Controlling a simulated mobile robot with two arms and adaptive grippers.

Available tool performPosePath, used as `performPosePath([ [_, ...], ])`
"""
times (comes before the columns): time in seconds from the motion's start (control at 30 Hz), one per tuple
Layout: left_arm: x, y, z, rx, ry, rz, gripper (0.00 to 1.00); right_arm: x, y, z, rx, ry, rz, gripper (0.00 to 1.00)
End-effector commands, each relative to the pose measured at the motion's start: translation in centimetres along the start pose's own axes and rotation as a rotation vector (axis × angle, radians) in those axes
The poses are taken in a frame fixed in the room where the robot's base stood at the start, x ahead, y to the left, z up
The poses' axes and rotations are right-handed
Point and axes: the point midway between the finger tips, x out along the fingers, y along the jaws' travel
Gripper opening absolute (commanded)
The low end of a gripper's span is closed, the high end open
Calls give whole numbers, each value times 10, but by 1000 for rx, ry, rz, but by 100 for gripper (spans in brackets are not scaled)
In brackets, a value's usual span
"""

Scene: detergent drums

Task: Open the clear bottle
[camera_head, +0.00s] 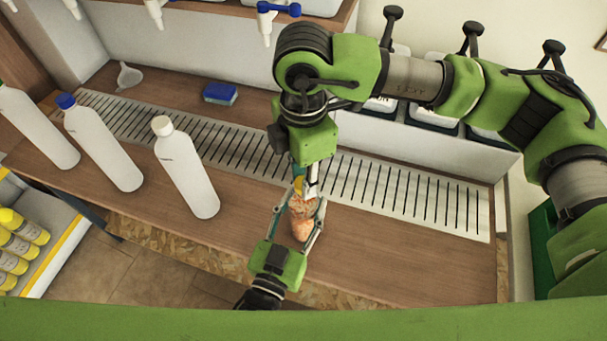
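The clear bottle (302,228) is see-through with an orange-brown tint and stands over the wooden counter in the middle of the head view. My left gripper (304,203) reaches in from the bottom edge, with one finger on each side of the bottle's body, and appears shut on it. My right gripper (305,184) points down from above at the bottle's top. A small yellow part, perhaps the cap (299,184), shows between its fingers. The fingers and the bottle's neck overlap, so I cannot tell whether the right gripper grips the cap.
White bottles with a green, a blue (103,145) and a white cap (187,170) stand at left. A slotted metal drain strip (400,190) runs behind. A blue sponge (220,93) and a funnel (128,76) lie at the back. Dispenser taps hang above. The counter's right front is clear.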

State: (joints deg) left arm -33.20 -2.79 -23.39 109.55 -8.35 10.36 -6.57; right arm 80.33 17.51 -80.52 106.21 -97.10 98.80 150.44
Motion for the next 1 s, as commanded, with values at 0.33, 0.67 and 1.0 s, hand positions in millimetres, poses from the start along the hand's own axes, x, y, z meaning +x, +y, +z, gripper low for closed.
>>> performPosePath([
  [0.33,0,0,1,0,-2,-1,0,0,0,0,-154,-1,-1,0],
  [0.67,0,0,1,0,-2,-1,0,-1,0,0,-771,-1,-1,0],
  [1.0,0,0,1,-1,-2,-1,0,-1,0,0,-1418,-1,-2,0],
])
